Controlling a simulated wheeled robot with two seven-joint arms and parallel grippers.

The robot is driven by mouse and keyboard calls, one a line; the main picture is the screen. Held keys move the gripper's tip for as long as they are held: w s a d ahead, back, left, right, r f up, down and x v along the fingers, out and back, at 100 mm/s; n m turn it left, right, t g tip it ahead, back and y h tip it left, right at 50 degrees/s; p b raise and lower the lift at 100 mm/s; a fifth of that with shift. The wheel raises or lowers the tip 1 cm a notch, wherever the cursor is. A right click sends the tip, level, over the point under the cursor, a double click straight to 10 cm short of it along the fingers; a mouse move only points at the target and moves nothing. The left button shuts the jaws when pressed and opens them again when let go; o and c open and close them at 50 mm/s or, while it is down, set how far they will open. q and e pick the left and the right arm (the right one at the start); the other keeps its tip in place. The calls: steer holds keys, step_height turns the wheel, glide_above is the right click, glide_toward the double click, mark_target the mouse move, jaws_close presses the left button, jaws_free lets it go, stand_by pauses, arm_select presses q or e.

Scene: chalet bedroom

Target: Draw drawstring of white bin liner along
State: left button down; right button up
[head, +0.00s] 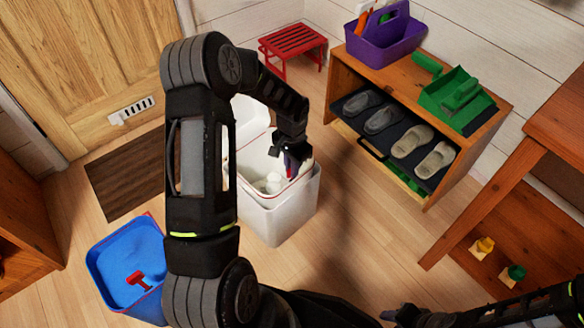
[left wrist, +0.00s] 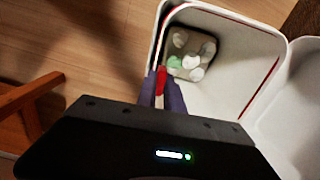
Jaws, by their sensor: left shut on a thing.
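The white bin (head: 276,212) stands on the floor, with its lid (head: 250,118) tipped open at the back. A white liner (left wrist: 216,78) lines it, and a red drawstring (left wrist: 278,75) runs around its rim in the left wrist view. Crumpled pale rubbish (left wrist: 190,52) lies at the bottom. My left gripper (head: 292,168) is over the bin's rim. In the left wrist view its fingers (left wrist: 162,88) are shut on a red piece of the drawstring (left wrist: 161,78). My right gripper (head: 400,315) is at the bottom edge, away from the bin, and its jaws are unclear.
A wooden shoe cabinet (head: 440,170) stands right of the bin, with shoes on a dark shelf. A purple caddy (head: 378,42) and a green dustpan (head: 458,100) are on it. A blue bin (head: 128,265) stands at left. A red stool (head: 293,42) is behind.

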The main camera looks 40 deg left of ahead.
arm_select(q)
step_height(320, 180, up, 5)
steer(key=p, duration=0.3)
steer(key=shift+r, duration=0.2)
steer(key=shift+f, duration=0.1)
steer(key=c, duration=1.4)
jaws_free()
steer(key=shift+c, duration=0.2)
step_height(320, 180, up, 8)
steer(key=p, duration=0.1)
steer(key=shift+p, duration=0.3)
steer(key=shift+f, duration=0.1)
